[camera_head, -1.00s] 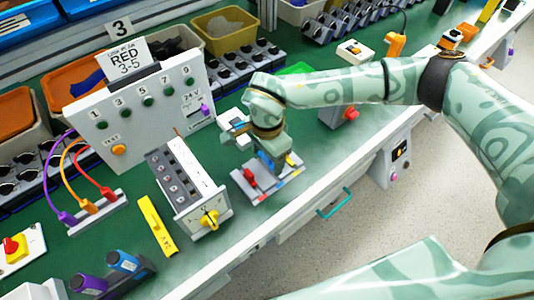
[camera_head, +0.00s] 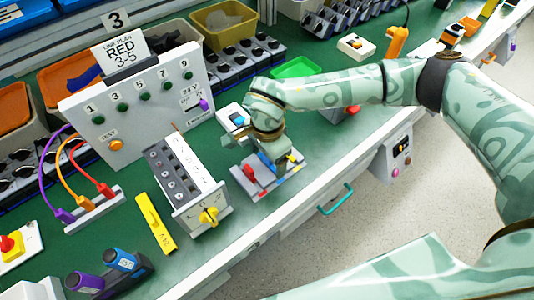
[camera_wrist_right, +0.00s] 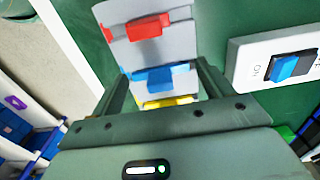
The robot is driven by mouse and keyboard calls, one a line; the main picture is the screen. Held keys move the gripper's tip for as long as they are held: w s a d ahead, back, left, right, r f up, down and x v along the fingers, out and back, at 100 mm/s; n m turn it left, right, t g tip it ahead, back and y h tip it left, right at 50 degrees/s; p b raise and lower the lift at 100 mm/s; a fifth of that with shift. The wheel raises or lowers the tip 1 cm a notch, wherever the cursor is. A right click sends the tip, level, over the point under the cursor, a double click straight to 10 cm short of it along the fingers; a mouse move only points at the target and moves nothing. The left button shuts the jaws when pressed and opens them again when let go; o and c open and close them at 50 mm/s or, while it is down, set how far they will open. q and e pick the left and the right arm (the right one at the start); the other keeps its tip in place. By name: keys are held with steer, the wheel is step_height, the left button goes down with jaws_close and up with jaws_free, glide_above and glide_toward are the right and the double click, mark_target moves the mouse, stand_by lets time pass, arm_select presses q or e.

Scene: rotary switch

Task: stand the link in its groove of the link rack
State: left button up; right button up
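The link rack (camera_head: 243,182) is a grey block near the bench's front edge. It holds a red link (camera_head: 250,172), which also shows upright at the top of the right wrist view (camera_wrist_right: 148,28). A blue link (camera_wrist_right: 163,77) and a yellow link (camera_wrist_right: 167,100) show nearer my right gripper in that view. My right gripper (camera_head: 277,164) points down over the rack. Its fingers (camera_wrist_right: 163,85) are wide apart on either side of the blue and yellow links, with no clear contact. The gripper hides part of the rack in the head view. My left gripper is out of view.
A grey module with a yellow knob (camera_head: 208,216) stands left of the rack. A white box with a blue rocker switch (camera_head: 237,119) sits behind it. A panel with green buttons (camera_head: 145,88) stands further back. A yellow bar (camera_head: 155,223) lies at left.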

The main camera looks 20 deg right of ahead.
steer(key=shift+o, duration=0.6)
steer(key=shift+r, duration=0.15)
steer(key=shift+r, duration=0.35)
step_height(320, 180, up, 15)
steer(key=p, duration=0.4)
steer(key=shift+r, duration=0.2)
